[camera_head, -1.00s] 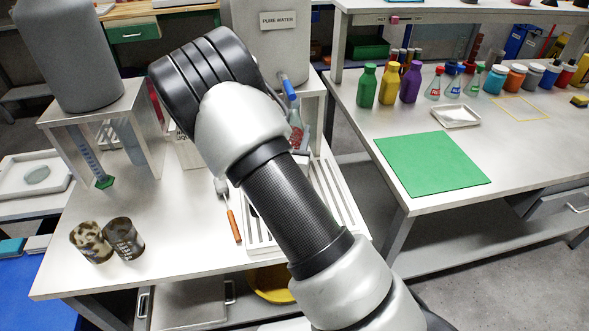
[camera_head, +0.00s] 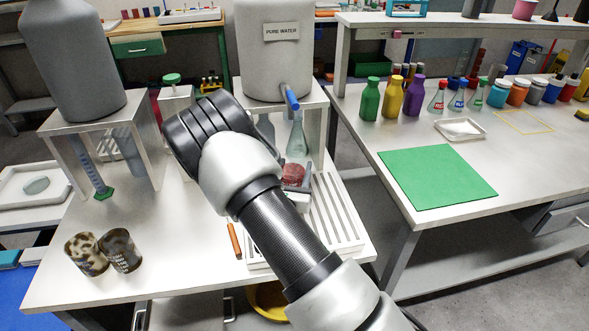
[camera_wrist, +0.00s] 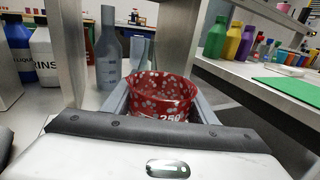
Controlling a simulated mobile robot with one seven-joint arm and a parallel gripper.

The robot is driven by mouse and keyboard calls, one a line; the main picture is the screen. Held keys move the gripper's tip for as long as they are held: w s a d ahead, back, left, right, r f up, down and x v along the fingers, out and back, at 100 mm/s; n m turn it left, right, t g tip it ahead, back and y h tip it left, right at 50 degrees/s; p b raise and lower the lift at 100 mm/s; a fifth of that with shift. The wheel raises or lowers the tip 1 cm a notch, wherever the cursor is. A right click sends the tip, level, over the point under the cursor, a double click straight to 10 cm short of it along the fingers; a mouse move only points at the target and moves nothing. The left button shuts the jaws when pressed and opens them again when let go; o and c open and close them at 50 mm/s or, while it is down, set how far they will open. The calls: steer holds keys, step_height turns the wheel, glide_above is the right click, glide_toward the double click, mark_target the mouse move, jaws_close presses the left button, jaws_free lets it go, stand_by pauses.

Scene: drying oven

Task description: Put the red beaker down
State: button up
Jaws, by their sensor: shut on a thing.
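The red beaker (camera_wrist: 160,92) has pale spots and white markings and stands upright between the fingers of my gripper (camera_wrist: 160,108) in the wrist view. In the head view, the red beaker (camera_head: 293,174) shows beyond my arm, below the pure water tank's blue tap. My gripper (camera_head: 295,188) is shut on it, largely hidden behind my arm. I cannot tell whether the beaker's base touches the bench, as its lower part is hidden.
A clear flask (camera_head: 297,138) stands just behind the beaker, below the water tank (camera_head: 275,60). A white slatted rack (camera_head: 335,215) lies at right. Two patterned beakers (camera_head: 120,250) stand at front left, with bare bench (camera_head: 165,225) nearby. A green mat (camera_head: 435,178) lies on the right bench.

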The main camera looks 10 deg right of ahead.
steer(key=o, duration=1.1)
steer(key=shift+c, duration=0.2)
steer(key=shift+r, duration=0.2)
steer(key=p+v, duration=0.2)
steer(key=v, duration=1)
steer(key=shift+f, duration=0.15)
